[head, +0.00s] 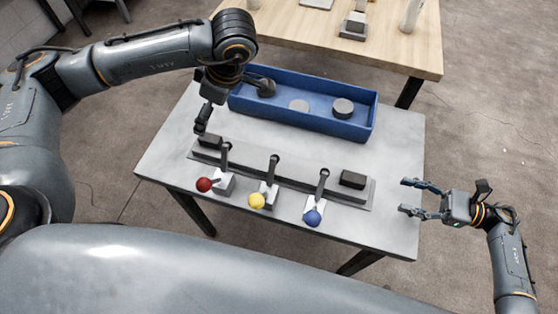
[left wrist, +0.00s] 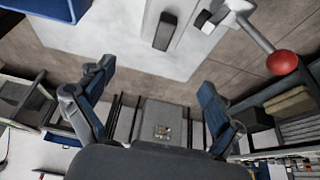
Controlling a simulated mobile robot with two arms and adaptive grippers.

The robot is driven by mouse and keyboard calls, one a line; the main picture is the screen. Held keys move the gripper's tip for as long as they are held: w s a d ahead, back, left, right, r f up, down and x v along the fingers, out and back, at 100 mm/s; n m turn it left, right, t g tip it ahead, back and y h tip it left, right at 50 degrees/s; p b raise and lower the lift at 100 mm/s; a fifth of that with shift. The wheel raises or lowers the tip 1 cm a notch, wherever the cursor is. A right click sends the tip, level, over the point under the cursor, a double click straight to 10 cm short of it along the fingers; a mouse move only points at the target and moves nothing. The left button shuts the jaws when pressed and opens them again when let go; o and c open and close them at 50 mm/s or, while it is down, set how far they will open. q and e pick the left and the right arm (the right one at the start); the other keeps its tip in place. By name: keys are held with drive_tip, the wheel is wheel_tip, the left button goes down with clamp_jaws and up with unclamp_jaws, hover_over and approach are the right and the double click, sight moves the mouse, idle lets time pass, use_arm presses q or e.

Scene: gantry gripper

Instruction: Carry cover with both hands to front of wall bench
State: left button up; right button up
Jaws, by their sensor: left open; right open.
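The cover (head: 290,180) is a long, flat grey panel lying on the grey table, with a dark block-shaped handle at its left end (head: 210,141) and another at its right end (head: 352,180). My left gripper (head: 201,127) is just above the left handle, seen edge-on. In the left wrist view its fingers (left wrist: 150,108) are spread and empty, and a dark handle (left wrist: 165,31) shows beyond them. My right gripper (head: 404,196) is open and empty, off the table's right edge, its fingers facing the cover's right end, apart from it.
Levers with red (head: 204,185), yellow (head: 257,201) and blue (head: 312,218) balls stand along the cover. A blue tray (head: 300,125) holding round grey pieces sits behind it. A wooden table (head: 300,32) stands farther back. Open floor lies at right.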

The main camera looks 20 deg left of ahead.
sight(356, 181)
use_arm(q)
drive_tip(key=x, duration=1.3)
drive_tip(key=shift+f, duration=0.3)
use_arm(e)
drive_tip(key=a, duration=1.3)
drive_tip(key=shift+a, duration=0.3)
use_arm(q)
drive_tip(key=c, duration=1.3)
use_arm(e)
clamp_jaws()
use_arm(q)
drive_tip(key=c, duration=0.5)
